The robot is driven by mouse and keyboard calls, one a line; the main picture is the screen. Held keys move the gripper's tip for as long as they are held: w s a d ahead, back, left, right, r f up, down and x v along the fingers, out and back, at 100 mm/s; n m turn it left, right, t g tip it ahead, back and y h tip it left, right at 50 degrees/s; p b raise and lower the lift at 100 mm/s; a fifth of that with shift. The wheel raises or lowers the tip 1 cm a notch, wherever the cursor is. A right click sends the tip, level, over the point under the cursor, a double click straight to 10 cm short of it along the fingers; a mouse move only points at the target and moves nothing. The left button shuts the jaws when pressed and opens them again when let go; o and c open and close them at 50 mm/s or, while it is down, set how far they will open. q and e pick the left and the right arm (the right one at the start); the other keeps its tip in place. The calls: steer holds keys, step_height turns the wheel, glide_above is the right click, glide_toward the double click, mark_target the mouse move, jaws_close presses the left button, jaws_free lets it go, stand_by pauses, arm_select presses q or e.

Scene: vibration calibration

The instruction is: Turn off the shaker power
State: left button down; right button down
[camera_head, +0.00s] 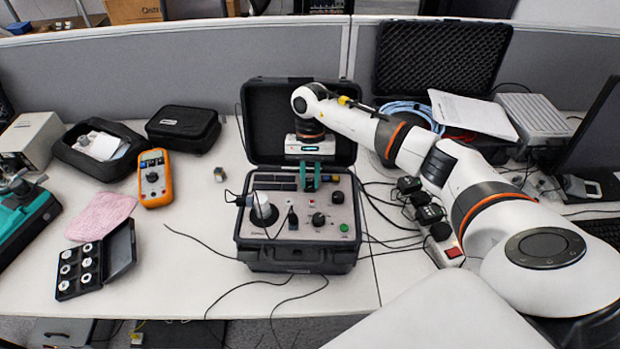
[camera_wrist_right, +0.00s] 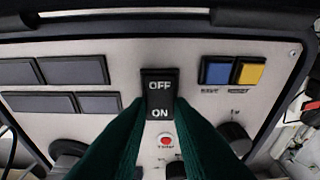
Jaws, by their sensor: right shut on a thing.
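The shaker (camera_head: 296,262) is an open black case with a grey control panel, standing on the white table in the head view. Its black power switch (camera_wrist_right: 160,86), marked OFF above and ON below, shows in the middle of the right wrist view. My right gripper (camera_head: 310,178) reaches over the panel's back part from the right. In the right wrist view its green fingers (camera_wrist_right: 159,107) are shut on the switch, one fingertip at each side. They hide part of the panel below. In the head view the gripper hides the switch. My left gripper is in neither view.
Blue and yellow buttons (camera_wrist_right: 231,72) sit right of the switch, with a red button (camera_wrist_right: 165,141) below. A white sensor (camera_head: 264,209) stands on the panel. An orange multimeter (camera_head: 154,178) lies left, and a power strip (camera_head: 446,250) with cables lies right.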

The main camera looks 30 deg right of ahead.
steer(key=c, duration=1.3)
jaws_free()
steer(key=shift+r, duration=0.1)
steer(key=b+v, duration=0.2)
steer(key=v, duration=0.9)
steer(key=shift+w+r+b, duration=0.15)
steer(key=shift+r+b, duration=0.25)
steer(key=shift+f, duration=0.1)
